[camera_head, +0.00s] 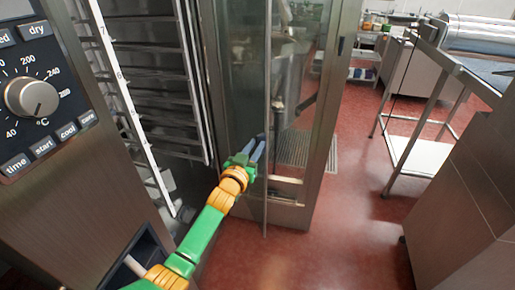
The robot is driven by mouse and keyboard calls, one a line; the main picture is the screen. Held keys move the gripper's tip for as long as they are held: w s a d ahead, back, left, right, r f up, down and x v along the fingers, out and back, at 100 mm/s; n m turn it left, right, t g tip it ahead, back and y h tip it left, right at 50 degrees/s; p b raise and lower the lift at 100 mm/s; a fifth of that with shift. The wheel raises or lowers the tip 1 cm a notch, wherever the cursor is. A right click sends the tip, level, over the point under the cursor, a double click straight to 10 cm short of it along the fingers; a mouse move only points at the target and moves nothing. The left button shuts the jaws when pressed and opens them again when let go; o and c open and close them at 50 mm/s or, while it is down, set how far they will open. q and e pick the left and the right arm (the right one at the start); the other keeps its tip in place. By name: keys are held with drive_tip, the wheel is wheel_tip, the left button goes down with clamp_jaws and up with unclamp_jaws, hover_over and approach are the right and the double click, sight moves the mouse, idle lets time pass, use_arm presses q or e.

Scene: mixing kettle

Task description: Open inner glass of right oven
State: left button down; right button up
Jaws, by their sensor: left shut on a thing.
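The right oven stands at the left with its door (325,150) swung wide open, showing a steel frame with glass. The inner glass (240,70) is a clear pane on the inner side of this door. Its free vertical edge stands in front of the door's middle, so the pane appears swung away from the frame at an angle. My left gripper (258,150), on a green and orange arm, is shut on the inner glass near its free edge, at about mid-height. The exact finger contact is small and partly hidden. My right gripper is out of view.
The oven's control panel (35,90) with a round knob is at the far left. A rack (150,75) fills the open oven chamber. A steel table (425,155) and a steel cabinet (460,190) stand at the right. Red floor (345,225) lies clear between door and cabinet.

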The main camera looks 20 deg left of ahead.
use_arm(q)
drive_tip(key=shift+w+a+r, duration=0.1)
drive_tip(key=shift+a+r, duration=0.2)
drive_tip(key=shift+r, duration=0.2)
drive_tip(key=c, duration=1)
unclamp_jaws()
drive_tip(key=shift+a, duration=0.1)
drive_tip(key=shift+o, duration=0.4)
drive_tip(key=shift+a+f, duration=0.35)
drive_tip(key=shift+a, duration=0.1)
drive_tip(key=shift+d, duration=0.15)
drive_tip(key=shift+f, duration=0.2)
